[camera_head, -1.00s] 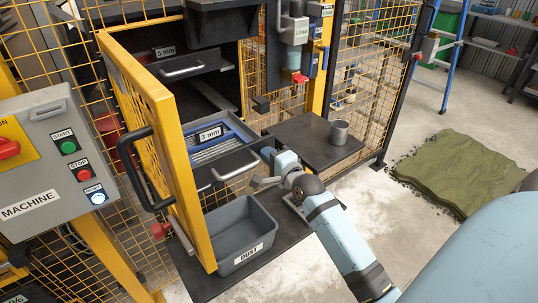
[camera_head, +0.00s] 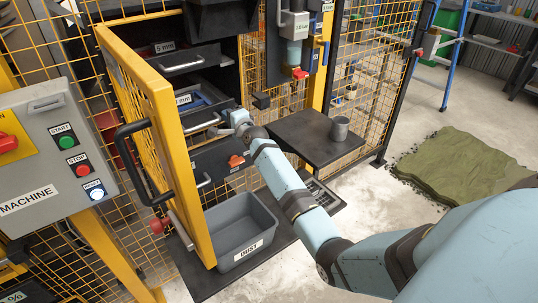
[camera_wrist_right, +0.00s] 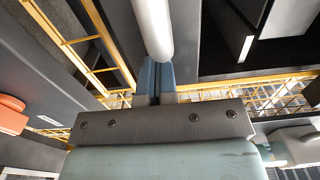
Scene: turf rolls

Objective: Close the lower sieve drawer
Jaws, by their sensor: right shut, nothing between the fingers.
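The lower sieve drawer (camera_head: 207,112), tagged 3 mm, sits mostly inside the dark cabinet, with a strip of its blue sieve frame (camera_head: 205,94) showing behind its front. My right gripper (camera_head: 224,129) is shut and empty at the right end of the drawer's handle (camera_head: 202,124). In the right wrist view the shut fingers (camera_wrist_right: 154,80) meet the pale handle bar (camera_wrist_right: 152,28), apparently touching it. The upper drawer (camera_head: 183,58), tagged 5 mm, is above. My left gripper is not in view.
The open yellow mesh door (camera_head: 178,140) stands close left of the drawer. A grey dust bin (camera_head: 240,228) and an orange knob (camera_head: 236,160) are below.

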